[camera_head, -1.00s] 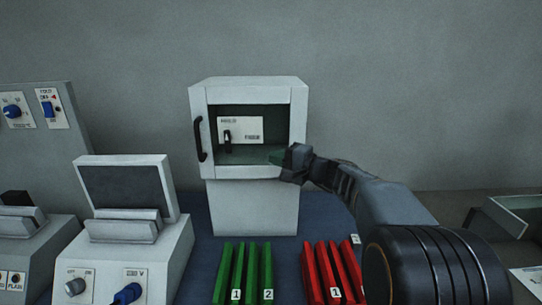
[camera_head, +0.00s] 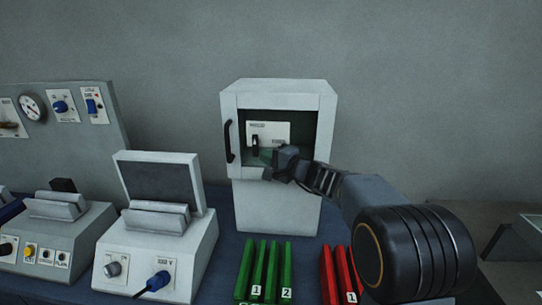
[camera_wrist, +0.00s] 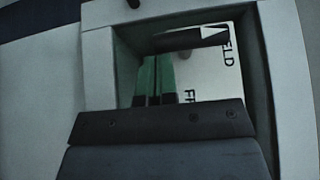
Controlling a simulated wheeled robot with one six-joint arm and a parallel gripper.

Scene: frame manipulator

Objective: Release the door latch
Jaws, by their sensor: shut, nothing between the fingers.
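A pale cabinet (camera_head: 277,205) stands against the wall with a recessed opening in its front. Inside is a white labelled plate (camera_head: 280,130) with a black lever (camera_head: 255,147), which looks upright. The wrist view is turned and shows part of the plate (camera_wrist: 205,68), lettering ending in "ELD", and the dark lever (camera_wrist: 190,40) across the top. My gripper (camera_head: 266,156) is shut and empty at the opening, just right of the lever. Its green fingers (camera_wrist: 153,68) lie side by side below the lever in the wrist view. I cannot tell whether they touch it.
A black handle (camera_head: 228,142) is on the cabinet's left front edge. Green upright pieces (camera_head: 267,270) and red ones (camera_head: 336,274) stand in front. A console with a tilted screen (camera_head: 160,180) is left, with a knob panel (camera_head: 70,115) behind it.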

